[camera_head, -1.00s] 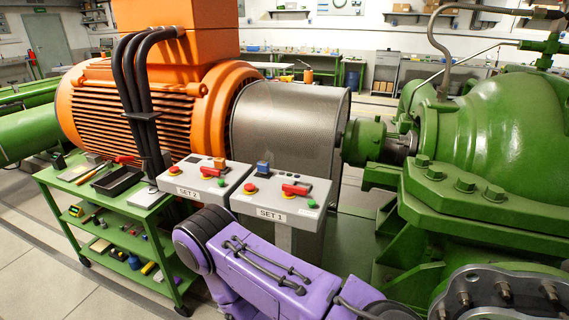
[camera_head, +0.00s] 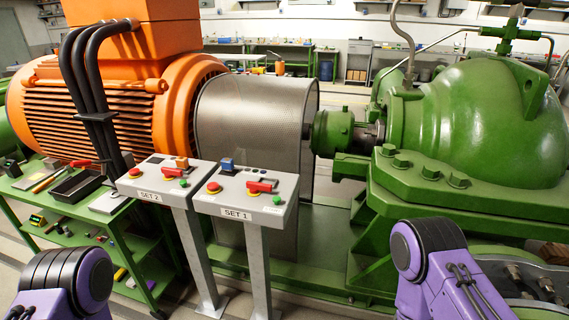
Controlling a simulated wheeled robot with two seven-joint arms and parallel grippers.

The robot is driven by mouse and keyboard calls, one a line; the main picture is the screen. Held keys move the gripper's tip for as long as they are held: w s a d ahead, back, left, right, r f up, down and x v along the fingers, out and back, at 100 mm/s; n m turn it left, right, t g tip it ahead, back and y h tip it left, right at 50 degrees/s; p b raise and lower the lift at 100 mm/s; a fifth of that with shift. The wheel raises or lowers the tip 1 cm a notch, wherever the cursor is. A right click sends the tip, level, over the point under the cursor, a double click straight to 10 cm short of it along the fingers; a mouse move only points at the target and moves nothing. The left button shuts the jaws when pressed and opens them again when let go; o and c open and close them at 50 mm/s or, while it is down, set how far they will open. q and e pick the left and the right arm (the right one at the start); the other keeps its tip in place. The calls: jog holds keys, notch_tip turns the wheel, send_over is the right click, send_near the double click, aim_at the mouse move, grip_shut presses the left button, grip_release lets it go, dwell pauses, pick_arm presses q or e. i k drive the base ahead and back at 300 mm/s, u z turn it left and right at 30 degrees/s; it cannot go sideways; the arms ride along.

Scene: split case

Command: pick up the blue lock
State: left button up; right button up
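A small blue block that looks like the blue lock (camera_head: 227,165) sits on the back edge of the grey SET 1 control box (camera_head: 234,201), near the picture's centre-left. It is too small to make out its details. My two purple arms show only in part, one at the bottom left and one at the bottom right. Neither gripper is in view, and nothing purple touches the control boxes.
The SET 2 control box (camera_head: 134,184) stands directly left, with an orange block (camera_head: 182,162) on it. Both boxes have red and green buttons and red handles. A green tool cart (camera_head: 112,228) is at left. The orange motor (camera_head: 110,110) and green pump (camera_head: 480,125) stand behind.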

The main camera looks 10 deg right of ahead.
aim_at(226, 165)
jog(key=z, duration=0.1)
jog(key=i, duration=0.95)
